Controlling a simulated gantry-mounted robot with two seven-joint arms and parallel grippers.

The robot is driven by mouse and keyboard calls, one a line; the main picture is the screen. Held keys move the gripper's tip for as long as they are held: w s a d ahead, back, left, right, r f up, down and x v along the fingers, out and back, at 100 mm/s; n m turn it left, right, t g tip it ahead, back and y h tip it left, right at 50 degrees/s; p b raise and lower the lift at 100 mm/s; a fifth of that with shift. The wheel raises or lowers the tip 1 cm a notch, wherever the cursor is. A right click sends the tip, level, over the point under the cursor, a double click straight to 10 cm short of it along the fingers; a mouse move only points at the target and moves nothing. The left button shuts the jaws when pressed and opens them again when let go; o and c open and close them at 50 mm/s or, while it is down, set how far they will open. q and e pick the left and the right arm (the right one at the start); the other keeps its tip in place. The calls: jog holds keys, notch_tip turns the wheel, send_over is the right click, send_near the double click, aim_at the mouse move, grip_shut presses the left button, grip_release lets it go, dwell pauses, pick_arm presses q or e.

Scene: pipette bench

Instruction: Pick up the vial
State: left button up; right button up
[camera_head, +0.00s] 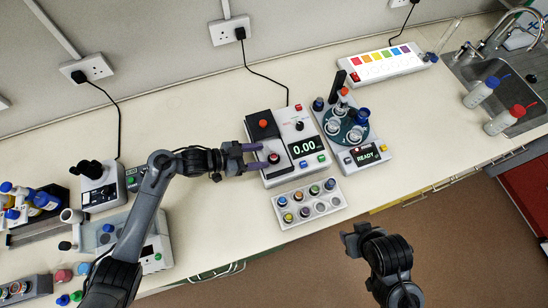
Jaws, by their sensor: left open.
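My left gripper (257,156) is open, its two purple fingers pointing right over the left edge of the device with the "0.00" display (303,147). A small dark vial-like piece with a reddish top (274,158) is on that device, just right of the fingertips. I cannot tell whether the fingers reach around it. A white rack (325,208) in front of the device holds several vials with coloured caps (283,201), and some of its holes are empty. My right gripper (354,240) hangs in front of the bench, away from the vials; its jaw opening is unclear.
A round carousel device reading "READY" (366,156) stands right of the display device. A strip with coloured squares (383,65) lies behind it. A microscope-like instrument (98,185) and bottles (45,200) crowd the left. A sink (500,85) is at far right.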

aim_at(274, 155)
pick_arm(q)
jog(key=shift+x, duration=2.95)
jog(key=shift+c, duration=0.2)
jog(key=c, duration=1)
